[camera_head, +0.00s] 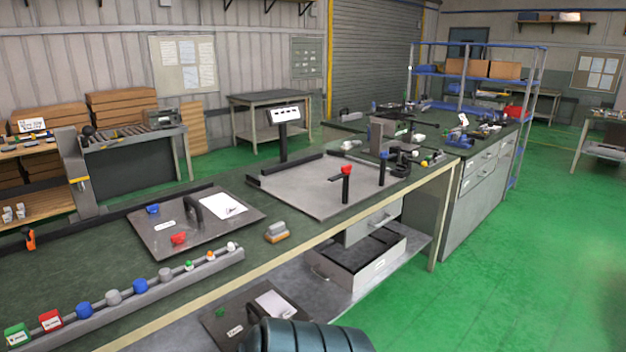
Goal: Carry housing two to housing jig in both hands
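A dark flat panel (245,238) with a black handle, a white sheet and blue and red knobs lies on the workbench. A similar dark panel (222,325) with a green knob and white sheet lies low in front, partly hidden by a dark ribbed part at the bottom edge. Their labels are too small to read, so I cannot tell which is housing two. A grey square plate (305,192) with dark corner rails and red- and blue-topped posts, likely the housing jig, lies on the bench with its middle bare. Neither gripper is in view.
A rail (160,288) with several coloured pieces runs along the bench's front left. An orange-and-grey block (277,232) sits between panel and plate. An open drawer (372,268) is below. Tools crowd the bench's far end. Green floor (540,250) is clear at right.

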